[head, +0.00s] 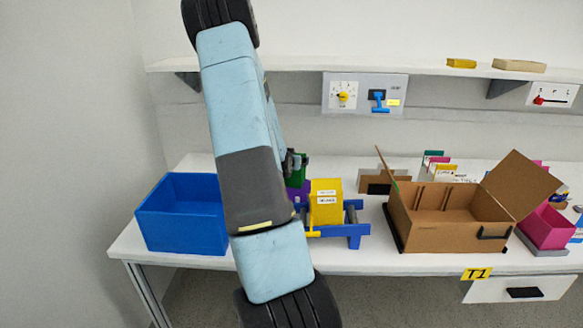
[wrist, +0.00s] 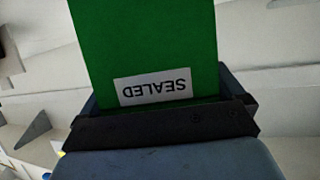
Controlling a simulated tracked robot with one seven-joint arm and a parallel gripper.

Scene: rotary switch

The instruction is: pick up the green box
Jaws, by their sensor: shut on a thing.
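The green box (wrist: 150,45) fills the top middle of the wrist view, with a white label reading "SEALED" upside down. My gripper (wrist: 155,108) is shut on it. In the head view only a small part of the green box (head: 299,168) shows, just right of my arm and behind it, above a purple thing. My gripper (head: 291,161) is mostly hidden behind my arm there. I cannot tell from these frames whether the box touches anything below it.
A blue bin (head: 182,228) stands left on the white table (head: 385,262). A yellow box (head: 326,205) sits on a blue stand (head: 355,232). An open cardboard box (head: 440,232) stands right. A panel with a yellow dial (head: 343,95) and blue lever (head: 378,99) hangs behind.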

